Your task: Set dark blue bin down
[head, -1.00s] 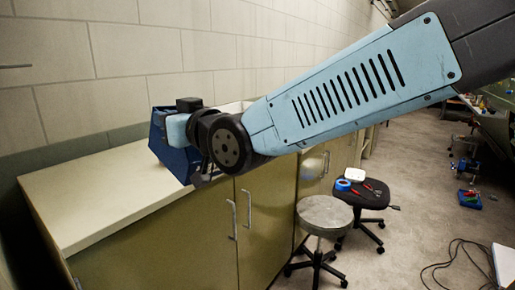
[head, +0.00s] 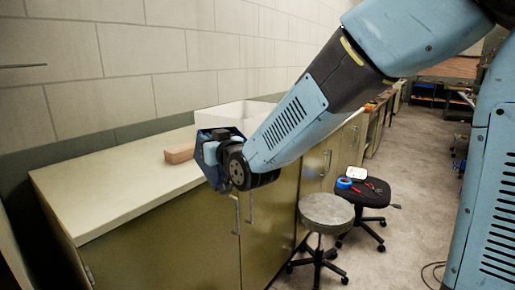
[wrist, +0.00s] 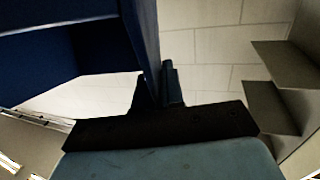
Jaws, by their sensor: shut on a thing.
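The dark blue bin (head: 213,177) is at the front edge of the cabinet top, partly hidden behind my wrist. In the wrist view the bin (wrist: 142,35) fills the upper left, with its hollow inside showing. My gripper (wrist: 160,85) is shut on the bin's wall; in the head view the gripper (head: 211,152) is mostly covered by the bin and wrist. The cabinet top (head: 110,190) is a pale flat surface. I cannot tell whether the bin touches it.
The left of the cabinet top is clear. A round grey stool (head: 326,212) and a black stool (head: 362,193) with blue tape and tools stand in front.

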